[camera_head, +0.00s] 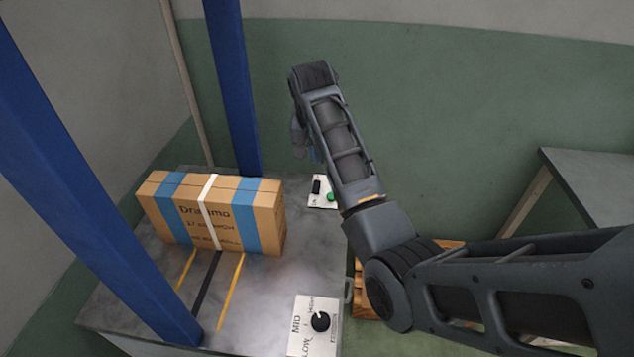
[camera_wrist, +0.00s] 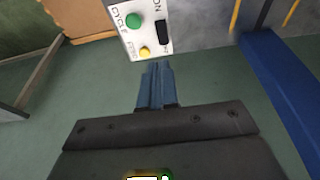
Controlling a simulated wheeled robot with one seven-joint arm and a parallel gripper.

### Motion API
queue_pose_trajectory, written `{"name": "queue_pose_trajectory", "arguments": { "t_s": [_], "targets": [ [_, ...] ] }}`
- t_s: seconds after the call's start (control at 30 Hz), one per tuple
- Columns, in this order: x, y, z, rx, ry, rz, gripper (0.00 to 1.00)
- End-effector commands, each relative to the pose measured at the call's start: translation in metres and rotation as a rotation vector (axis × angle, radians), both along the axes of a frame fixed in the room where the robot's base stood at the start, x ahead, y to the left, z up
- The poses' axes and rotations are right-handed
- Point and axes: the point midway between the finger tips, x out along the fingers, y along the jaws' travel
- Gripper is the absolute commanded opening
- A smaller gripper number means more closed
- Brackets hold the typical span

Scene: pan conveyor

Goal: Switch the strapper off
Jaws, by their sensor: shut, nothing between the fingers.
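The strapper (camera_head: 285,290) is a grey-topped table with blue posts. At its back right corner is a white control panel (camera_head: 323,203) with a black rocker switch (camera_head: 316,187) and a green button (camera_head: 331,196). In the wrist view the panel (camera_wrist: 131,42) shows the black switch (camera_wrist: 162,32) with "ON" at one end, the green "CYCLE" button (camera_wrist: 133,21) and a yellow button (camera_wrist: 145,51). My gripper (camera_wrist: 157,68) is shut and empty, its tips close to the panel edge near the switch. In the head view my gripper (camera_head: 316,155) is partly hidden by my arm; contact is unclear.
A strapped cardboard box (camera_head: 265,215) lies on the strapper top. A front panel (camera_head: 302,335) carries a black knob (camera_head: 320,321). Blue posts (camera_head: 235,90) rise at the left and back. A wooden pallet or crate (camera_head: 365,305) and a grey table (camera_head: 590,185) stand to the right.

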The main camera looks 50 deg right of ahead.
Motion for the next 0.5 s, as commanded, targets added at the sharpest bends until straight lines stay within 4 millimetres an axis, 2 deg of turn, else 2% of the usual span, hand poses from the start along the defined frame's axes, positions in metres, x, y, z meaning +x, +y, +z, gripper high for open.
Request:
{"name": "queue_pose_trajectory", "arguments": {
  "t_s": [0.3, 0.5],
  "targets": [
    [0.01, -0.014, -0.06, 0.002, 0.003, 0.0, 0.0],
    [0.013, -0.018, -0.093, 0.002, 0.003, 0.001, 0.0]
  ]
}}
